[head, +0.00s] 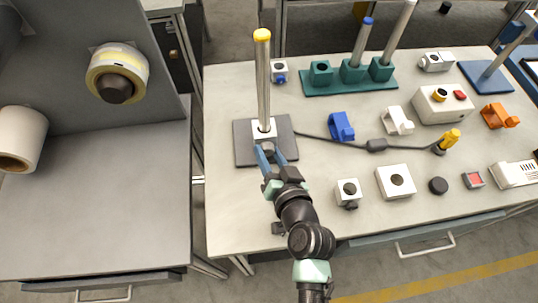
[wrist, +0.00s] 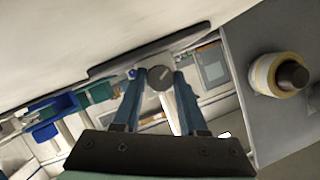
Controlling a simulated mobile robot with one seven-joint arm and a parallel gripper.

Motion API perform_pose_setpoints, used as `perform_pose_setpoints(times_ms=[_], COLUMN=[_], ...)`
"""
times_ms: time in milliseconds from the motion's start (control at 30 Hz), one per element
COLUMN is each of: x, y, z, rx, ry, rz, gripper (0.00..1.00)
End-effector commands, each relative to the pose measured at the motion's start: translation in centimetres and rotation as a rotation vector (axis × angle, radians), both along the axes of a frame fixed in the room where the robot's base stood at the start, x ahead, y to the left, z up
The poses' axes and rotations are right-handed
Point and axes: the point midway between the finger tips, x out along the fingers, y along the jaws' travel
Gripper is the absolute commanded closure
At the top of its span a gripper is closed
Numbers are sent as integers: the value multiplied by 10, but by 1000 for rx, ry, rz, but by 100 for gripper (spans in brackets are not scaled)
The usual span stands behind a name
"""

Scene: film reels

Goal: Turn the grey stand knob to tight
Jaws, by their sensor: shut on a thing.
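The grey stand has a dark grey flat base (head: 240,150), a white block (head: 264,131) and an upright metal pole (head: 263,85) with a yellow cap. Its round grey knob (wrist: 160,78) faces my wrist camera and has a short dark line across its face. My gripper (head: 266,154) reaches the stand from the front, low over the base. In the wrist view, my gripper's two blue fingers (wrist: 160,84) are on either side of the knob, shut on it. In the head view the fingers mostly hide the knob, and no tight mark can be made out.
A green base (head: 345,88) with posts stands behind to the right. A blue clamp (head: 341,127), a white clamp (head: 397,121) and a black cable (head: 320,138) lie right of the stand. White blocks (head: 348,192) sit nearer the front. Bare table lies left of the stand.

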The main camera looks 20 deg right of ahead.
Motion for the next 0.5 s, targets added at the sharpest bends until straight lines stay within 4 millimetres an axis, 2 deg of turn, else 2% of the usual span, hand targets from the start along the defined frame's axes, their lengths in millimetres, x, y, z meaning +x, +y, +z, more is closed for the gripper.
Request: perform_pose_setpoints(times_ms=[133,167,300,500], x=[0,0,0,0], y=[0,0,0,0], z=[0,0,0,0], rx=[-1,-1,-1,-2], ry=[2,2,2,2], rz=[0,0,0,0], gripper=[100,55,30,28])
